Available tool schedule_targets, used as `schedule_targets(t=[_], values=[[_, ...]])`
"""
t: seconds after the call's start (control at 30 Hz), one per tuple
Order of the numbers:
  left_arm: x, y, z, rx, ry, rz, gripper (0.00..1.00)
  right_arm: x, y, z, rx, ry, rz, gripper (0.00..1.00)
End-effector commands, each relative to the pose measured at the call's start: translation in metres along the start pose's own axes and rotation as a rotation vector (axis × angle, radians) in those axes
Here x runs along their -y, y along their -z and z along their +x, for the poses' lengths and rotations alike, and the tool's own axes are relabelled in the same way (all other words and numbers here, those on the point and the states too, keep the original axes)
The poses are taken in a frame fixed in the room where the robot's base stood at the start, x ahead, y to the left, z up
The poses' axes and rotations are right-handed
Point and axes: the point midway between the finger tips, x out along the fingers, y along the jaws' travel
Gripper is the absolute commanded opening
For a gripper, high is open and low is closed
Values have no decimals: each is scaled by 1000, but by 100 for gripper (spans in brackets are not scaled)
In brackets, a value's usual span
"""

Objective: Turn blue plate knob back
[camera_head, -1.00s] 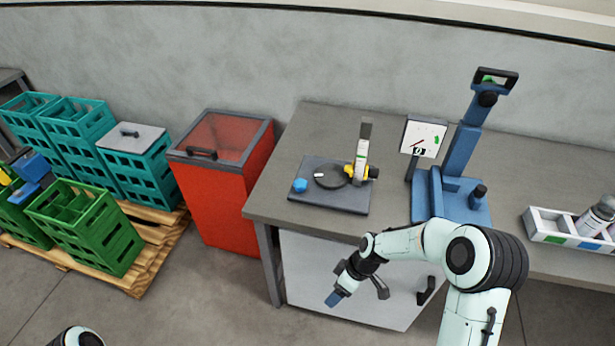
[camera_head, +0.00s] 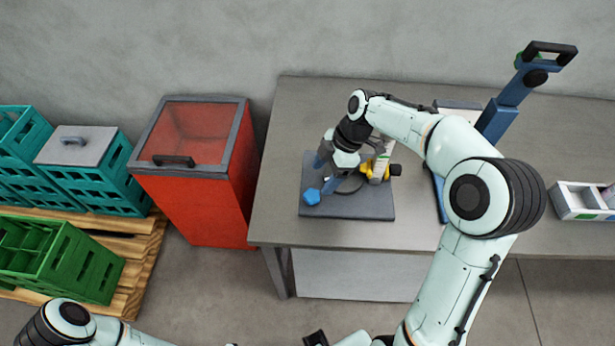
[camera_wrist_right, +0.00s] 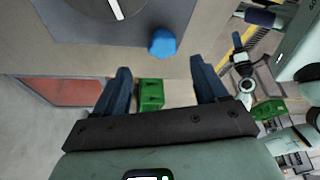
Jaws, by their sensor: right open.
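The blue knob (camera_head: 311,196) sits at the front left corner of the dark grey plate (camera_head: 360,212) on the bench. It also shows in the right wrist view (camera_wrist_right: 162,43), just beyond the fingertips and between their lines. My right gripper (camera_head: 323,174) is over the left part of the plate, close behind the knob, fingers apart. In the right wrist view its two blue fingers (camera_wrist_right: 160,70) are open with nothing between them; I see no contact with the knob. The black disc (camera_head: 348,184) on the plate is partly hidden by the gripper.
A yellow and white upright part (camera_head: 378,165) stands on the plate right of my gripper. A blue stand (camera_head: 505,108) rises farther right, partly behind my arm. A red bin (camera_head: 205,165) stands left of the bench (camera_head: 285,130). The bench's back left is clear.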

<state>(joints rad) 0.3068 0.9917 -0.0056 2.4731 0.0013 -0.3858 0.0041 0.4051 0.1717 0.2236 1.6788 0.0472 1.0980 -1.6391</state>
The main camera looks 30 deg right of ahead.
Motion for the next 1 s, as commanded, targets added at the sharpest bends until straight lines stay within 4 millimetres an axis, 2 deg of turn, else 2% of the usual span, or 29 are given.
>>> schedule_targets(t=[0.2,0.4,0.77,0.8,0.97,1.0], values=[[2,-1,2,2,1,-1,43,1,0,36,0,7,0,72],[2,-1,2,2,1,-1,43,1,0,61,-1,4,0,72],[1,-1,2,2,1,-1,43,0,0,69,0,1,1,72],[1,-1,2,2,1,-1,43,0,0,69,0,1,1,69],[1,-1,2,2,1,-1,43,0,0,68,0,1,1,17],[1,-1,2,2,1,-1,43,0,0,68,0,1,1,16]])
